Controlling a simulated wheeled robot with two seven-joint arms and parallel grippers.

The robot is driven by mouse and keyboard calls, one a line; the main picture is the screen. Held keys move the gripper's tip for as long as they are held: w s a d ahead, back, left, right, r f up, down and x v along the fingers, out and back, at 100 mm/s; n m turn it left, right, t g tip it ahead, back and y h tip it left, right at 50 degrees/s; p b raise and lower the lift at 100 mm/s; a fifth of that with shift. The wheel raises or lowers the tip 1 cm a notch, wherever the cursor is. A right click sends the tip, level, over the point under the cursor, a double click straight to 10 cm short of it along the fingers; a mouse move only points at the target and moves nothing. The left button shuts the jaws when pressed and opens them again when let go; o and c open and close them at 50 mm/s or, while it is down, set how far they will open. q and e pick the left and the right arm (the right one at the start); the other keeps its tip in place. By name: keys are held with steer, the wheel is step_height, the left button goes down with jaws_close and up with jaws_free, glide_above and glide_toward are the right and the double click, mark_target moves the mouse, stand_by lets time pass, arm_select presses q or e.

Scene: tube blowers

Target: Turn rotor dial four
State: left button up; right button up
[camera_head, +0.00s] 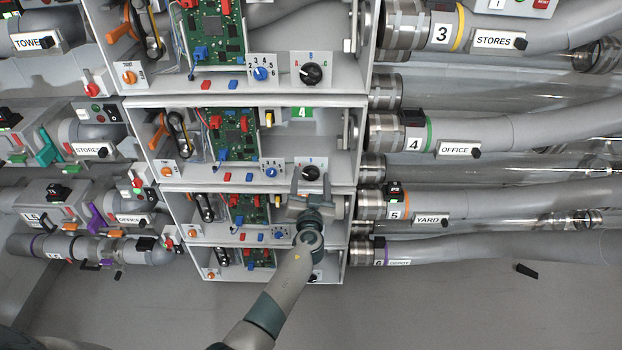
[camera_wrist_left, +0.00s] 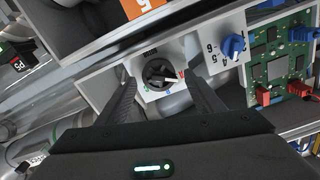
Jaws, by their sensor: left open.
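Rotor dial four is a black round knob (camera_head: 311,173) on a white panel at the front of the unit with the green 4 label (camera_head: 302,113). In the left wrist view the dial (camera_wrist_left: 158,73) has a pale pointer aimed at a red mark on its right. My left gripper (camera_head: 312,172) is open, with one finger on each side of the dial. The left wrist view shows both fingers (camera_wrist_left: 160,80) apart around it; whether they touch it I cannot tell. My right gripper is not in view.
A blue numbered knob (camera_head: 271,171) sits left of the dial, below a green circuit board (camera_head: 235,133). The unit with the orange 5 label (camera_wrist_left: 140,7) lies just below. Pipes marked OFFICE (camera_head: 455,149) and YARD (camera_head: 430,220) run along the right.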

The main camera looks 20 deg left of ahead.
arm_select(q)
steer(key=c, duration=1)
